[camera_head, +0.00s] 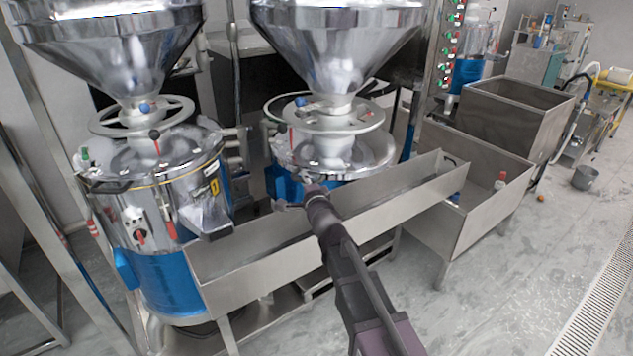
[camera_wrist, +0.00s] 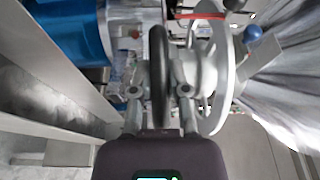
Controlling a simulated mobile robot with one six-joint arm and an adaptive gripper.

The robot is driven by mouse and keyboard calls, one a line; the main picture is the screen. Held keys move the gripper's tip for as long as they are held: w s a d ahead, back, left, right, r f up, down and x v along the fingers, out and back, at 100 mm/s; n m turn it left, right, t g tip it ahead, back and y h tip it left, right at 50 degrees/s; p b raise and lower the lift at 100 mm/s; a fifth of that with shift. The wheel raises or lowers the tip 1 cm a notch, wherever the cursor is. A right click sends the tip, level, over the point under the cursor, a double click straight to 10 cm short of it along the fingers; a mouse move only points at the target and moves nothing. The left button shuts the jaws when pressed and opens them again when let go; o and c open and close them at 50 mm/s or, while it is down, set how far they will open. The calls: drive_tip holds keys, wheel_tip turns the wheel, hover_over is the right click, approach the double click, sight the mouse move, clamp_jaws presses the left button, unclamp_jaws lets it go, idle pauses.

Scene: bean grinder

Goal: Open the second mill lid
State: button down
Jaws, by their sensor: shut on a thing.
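The second mill (camera_head: 288,186) is the right-hand one of two, with a blue lower body and a large steel hopper above. Its round, shiny metal top (camera_head: 375,155) sits below a handwheel (camera_head: 375,118); whether the lid is raised at all I cannot tell. My gripper (camera_head: 297,188) is at the front of this mill, just below the rim of the top. In the wrist view my gripper (camera_wrist: 160,88) has its two fingers on either side of a dark, curved handle-like bar (camera_wrist: 159,62) and is shut on it. A pale disc (camera_wrist: 222,70) stands close to the right of the fingers.
The first mill (camera_head: 165,210) stands at left, with its own hopper (camera_head: 115,50). A long steel trough (camera_head: 255,275) runs in front of both mills, under my arm. Steel bins (camera_head: 480,215) stand at right. The floor (camera_head: 520,290) at lower right is clear.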

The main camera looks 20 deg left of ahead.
drive_tip(key=shift+s+d, duration=0.15)
drive_tip(key=shift+d, duration=0.05)
drive_tip(key=c, duration=0.6)
unclamp_jaws()
drive_tip(key=shift+s+d, duration=0.1)
drive_tip(key=shift+d, duration=0.05)
